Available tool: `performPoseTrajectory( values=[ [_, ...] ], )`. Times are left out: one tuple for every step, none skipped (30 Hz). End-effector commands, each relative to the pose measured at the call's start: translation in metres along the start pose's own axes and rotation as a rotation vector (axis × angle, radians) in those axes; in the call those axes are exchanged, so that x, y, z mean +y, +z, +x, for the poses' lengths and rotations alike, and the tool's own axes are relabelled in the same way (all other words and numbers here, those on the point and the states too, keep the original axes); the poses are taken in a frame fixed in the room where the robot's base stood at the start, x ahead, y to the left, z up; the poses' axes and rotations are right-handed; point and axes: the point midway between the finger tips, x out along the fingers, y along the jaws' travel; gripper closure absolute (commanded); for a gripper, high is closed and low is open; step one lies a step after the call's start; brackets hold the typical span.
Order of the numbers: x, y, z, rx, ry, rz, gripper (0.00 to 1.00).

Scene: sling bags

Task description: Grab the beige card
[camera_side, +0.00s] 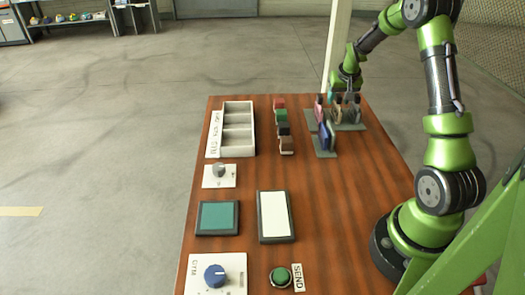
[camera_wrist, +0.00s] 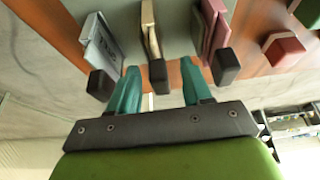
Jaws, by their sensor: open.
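The beige card (camera_wrist: 150,28) stands on edge in the wrist view, between a grey card (camera_wrist: 102,45) with lettering on the left and a pink card (camera_wrist: 213,30) on the right. A dark block (camera_wrist: 158,76) sits at its near end. My gripper (camera_wrist: 160,88) is open, with one teal finger to each side of that block, and the gap between them is wide. I cannot tell whether a finger touches anything. In the side view my gripper (camera_side: 347,100) is down at the card group at the table's far right, where it partly hides the cards.
A blue card (camera_side: 327,136) stands on a nearer grey pad. A row of coloured blocks (camera_side: 283,128) and a compartment tray (camera_side: 238,112) lie to the left. Nearer are two flat pads (camera_side: 274,217), a blue knob (camera_side: 214,274) and a green button (camera_side: 281,276).

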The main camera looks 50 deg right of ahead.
Motion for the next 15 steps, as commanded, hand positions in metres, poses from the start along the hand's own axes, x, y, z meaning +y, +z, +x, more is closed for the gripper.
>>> performPoseTrajectory(
  values=[
    [-0.0002, -0.0001, 0.0037, 0.000, -0.001, 0.000, 0.51],
    [-0.0003, -0.0003, 0.0049, 0.001, -0.001, 0.000, 0.51],
    [-0.0003, -0.0004, 0.0057, 0.002, -0.001, 0.001, 0.51],
    [-0.0003, -0.0005, 0.0059, 0.002, -0.001, 0.001, 0.51],
    [-0.0003, -0.0005, 0.0059, 0.002, -0.001, 0.001, 0.51],
    [-0.0003, -0.0005, 0.0057, 0.002, -0.001, 0.001, 0.51],
    [-0.0003, -0.0005, 0.0056, 0.002, -0.001, 0.001, 0.51],
    [-0.0003, -0.0005, 0.0056, 0.002, -0.001, 0.001, 0.51],
    [-0.0002, -0.0005, 0.0055, 0.002, -0.001, 0.000, 0.53],
    [-0.0002, -0.0005, 0.0055, 0.002, -0.001, 0.000, 0.57],
    [-0.0002, -0.0005, 0.0054, 0.002, -0.001, 0.000, 0.62],
    [-0.0002, -0.0005, 0.0054, 0.002, -0.001, 0.000, 0.68],
    [-0.0001, -0.0005, 0.0054, 0.002, -0.001, 0.000, 0.72],
    [-0.0001, -0.0005, 0.0053, 0.002, -0.001, 0.000, 0.77],
    [-0.0001, -0.0004, 0.0053, 0.001, 0.000, 0.000, 0.83]
  ],
)
